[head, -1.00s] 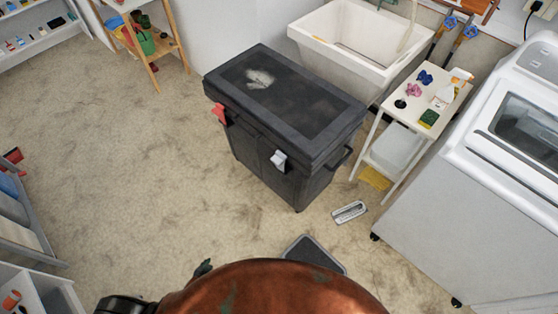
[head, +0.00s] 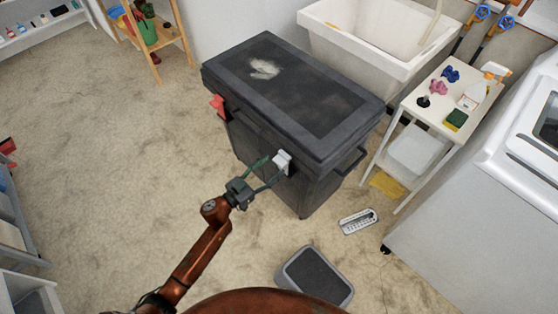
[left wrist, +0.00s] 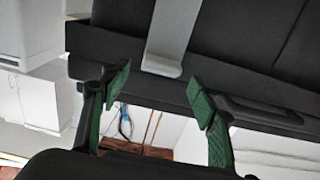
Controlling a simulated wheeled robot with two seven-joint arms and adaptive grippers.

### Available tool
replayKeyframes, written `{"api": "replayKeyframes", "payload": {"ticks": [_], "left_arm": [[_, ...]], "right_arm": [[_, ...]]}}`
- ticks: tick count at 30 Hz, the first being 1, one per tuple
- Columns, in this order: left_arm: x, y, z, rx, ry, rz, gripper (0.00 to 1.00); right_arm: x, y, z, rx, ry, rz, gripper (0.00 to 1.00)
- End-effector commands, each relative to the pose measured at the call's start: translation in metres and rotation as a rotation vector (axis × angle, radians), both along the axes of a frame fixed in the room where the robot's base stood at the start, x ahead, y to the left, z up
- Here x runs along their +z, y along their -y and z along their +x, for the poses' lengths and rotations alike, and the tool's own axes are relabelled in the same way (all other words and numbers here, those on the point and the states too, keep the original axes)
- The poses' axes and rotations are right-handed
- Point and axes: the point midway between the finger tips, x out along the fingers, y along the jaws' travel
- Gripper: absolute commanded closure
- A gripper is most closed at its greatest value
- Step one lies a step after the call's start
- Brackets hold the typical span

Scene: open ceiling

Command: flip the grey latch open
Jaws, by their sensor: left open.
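The grey latch (head: 282,161) is on the front face of a dark lidded box (head: 315,140), just below the lid edge. In the left wrist view the latch (left wrist: 170,40) is a pale upright strip with a flared end. My left gripper (head: 272,171) is right in front of the latch. Its green-padded fingers are apart and empty, one to each side of the latch's line in the left wrist view (left wrist: 160,92). I cannot tell whether a fingertip touches the latch. My right gripper is not in view.
A red latch (head: 217,105) is on the box's left front. A grey step or scale (head: 315,277) lies on the floor.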

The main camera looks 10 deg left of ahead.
Motion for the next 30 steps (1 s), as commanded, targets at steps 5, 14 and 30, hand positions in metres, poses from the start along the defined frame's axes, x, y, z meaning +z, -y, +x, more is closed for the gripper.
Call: {"api": "replayKeyframes", "payload": {"ticks": [5, 14, 30], "left_arm": [[-0.004, 0.014, 0.023, 0.001, -0.002, 0.001, 0.45], [-0.002, 0.024, 0.038, 0.003, -0.003, 0.001, 0.45], [-0.002, 0.024, 0.038, 0.004, -0.003, 0.001, 0.68]], "right_arm": [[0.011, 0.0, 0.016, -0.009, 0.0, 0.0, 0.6], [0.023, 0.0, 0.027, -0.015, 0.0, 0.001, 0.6], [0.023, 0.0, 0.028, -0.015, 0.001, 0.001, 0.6]]}}
